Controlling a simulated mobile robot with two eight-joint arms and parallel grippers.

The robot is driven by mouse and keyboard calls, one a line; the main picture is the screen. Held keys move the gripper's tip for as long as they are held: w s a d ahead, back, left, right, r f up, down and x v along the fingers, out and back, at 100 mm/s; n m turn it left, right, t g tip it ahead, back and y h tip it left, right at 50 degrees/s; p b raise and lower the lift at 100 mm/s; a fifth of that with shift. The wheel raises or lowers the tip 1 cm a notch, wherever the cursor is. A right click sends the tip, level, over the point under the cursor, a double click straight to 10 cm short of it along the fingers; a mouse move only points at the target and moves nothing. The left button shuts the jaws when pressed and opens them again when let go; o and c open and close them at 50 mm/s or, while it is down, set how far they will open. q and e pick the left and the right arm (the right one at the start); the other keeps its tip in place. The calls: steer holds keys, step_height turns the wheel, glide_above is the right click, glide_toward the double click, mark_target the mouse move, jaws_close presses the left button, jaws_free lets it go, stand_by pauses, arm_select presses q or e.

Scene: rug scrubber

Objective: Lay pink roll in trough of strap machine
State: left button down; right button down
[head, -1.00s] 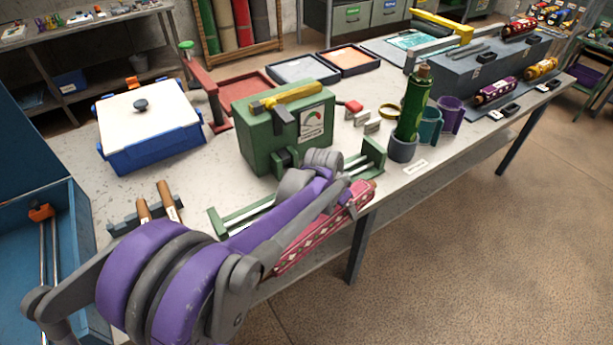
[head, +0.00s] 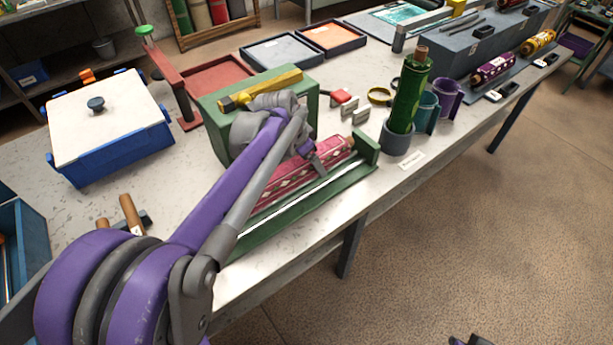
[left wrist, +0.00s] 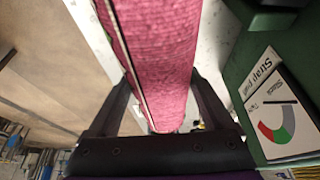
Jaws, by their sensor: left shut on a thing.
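The pink roll (head: 280,186), red-pink with white diamond marks, lies lengthwise along the trough (head: 300,208) of the green strap machine (head: 215,112). It sits between the machine's body and the trough's front rail, its right end near the green end plate (head: 367,148). I cannot tell whether it rests on the trough floor or hangs just above. My left gripper (head: 312,158) is shut on the roll near its right part. In the left wrist view the roll (left wrist: 158,50) passes between the two dark fingers (left wrist: 160,85).
A green bottle-like roll (head: 409,95) stands in a grey cup right of the machine, with teal and purple holders beside it. A blue box with white lid (head: 105,115) and a red stand (head: 172,85) are on the left. The table's front edge runs close below the trough.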

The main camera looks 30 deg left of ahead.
arm_select(q)
steer(key=shift+f, duration=2.6)
steer(key=shift+f, duration=0.1)
jaws_free()
